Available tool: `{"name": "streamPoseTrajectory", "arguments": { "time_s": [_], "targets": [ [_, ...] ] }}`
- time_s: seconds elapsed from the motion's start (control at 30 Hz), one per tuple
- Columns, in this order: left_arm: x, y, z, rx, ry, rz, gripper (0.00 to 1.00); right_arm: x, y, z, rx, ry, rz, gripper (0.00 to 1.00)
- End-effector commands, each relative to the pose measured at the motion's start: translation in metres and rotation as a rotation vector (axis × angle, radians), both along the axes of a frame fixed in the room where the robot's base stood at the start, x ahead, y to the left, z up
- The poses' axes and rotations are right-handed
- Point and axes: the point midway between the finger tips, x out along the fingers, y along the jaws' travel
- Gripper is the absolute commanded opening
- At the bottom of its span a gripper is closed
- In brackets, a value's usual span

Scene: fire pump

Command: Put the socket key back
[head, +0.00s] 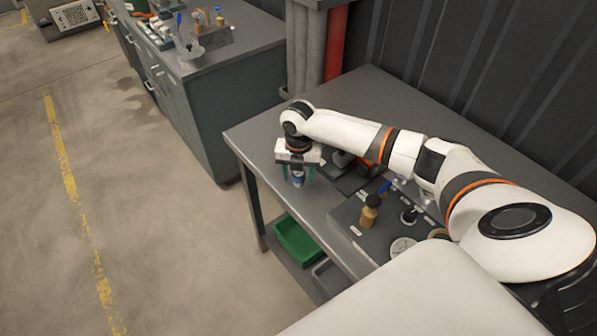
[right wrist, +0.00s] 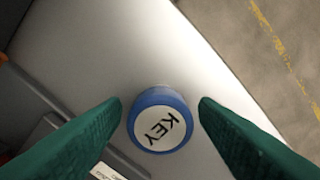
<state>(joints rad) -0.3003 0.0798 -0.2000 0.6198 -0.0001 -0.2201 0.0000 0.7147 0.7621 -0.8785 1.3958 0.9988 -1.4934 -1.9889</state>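The socket key shows in the right wrist view as a round white cap marked KEY (right wrist: 160,129) with a blue rim. In the head view its blue and white end (head: 298,181) is near the left edge of the grey bench. My right gripper (head: 298,172) points down over it. In the right wrist view its two green fingers (right wrist: 161,103) stand apart on either side of the cap, with a small gap on each side. It is open. The lower part of the key is hidden under the cap. My left gripper is not in view.
A dark panel (head: 345,217) on the bench (head: 250,143) carries a brown-topped bottle-like piece (head: 370,211), a black knob (head: 409,215) and a round white disc (head: 402,247). A green bin (head: 299,243) sits on the lower shelf. Another cabinet (head: 235,105) stands at the back left. Floor at left is clear.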

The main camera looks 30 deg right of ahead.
Motion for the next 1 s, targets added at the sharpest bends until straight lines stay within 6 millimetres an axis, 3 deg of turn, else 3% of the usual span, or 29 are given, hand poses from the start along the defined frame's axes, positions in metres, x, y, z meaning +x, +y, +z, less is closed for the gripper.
{"name": "streamPoseTrajectory", "arguments": {
  "time_s": [0.3, 0.7, 1.0],
  "targets": [
    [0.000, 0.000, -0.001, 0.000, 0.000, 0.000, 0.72, 0.001, 0.000, 0.010, 0.000, -0.003, 0.000, 0.55],
    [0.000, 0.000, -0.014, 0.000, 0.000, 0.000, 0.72, 0.001, 0.000, 0.091, 0.000, -0.004, 0.001, 0.55],
    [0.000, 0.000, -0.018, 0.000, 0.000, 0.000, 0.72, 0.001, 0.000, 0.123, 0.000, -0.001, -0.001, 0.55]
  ]
}}
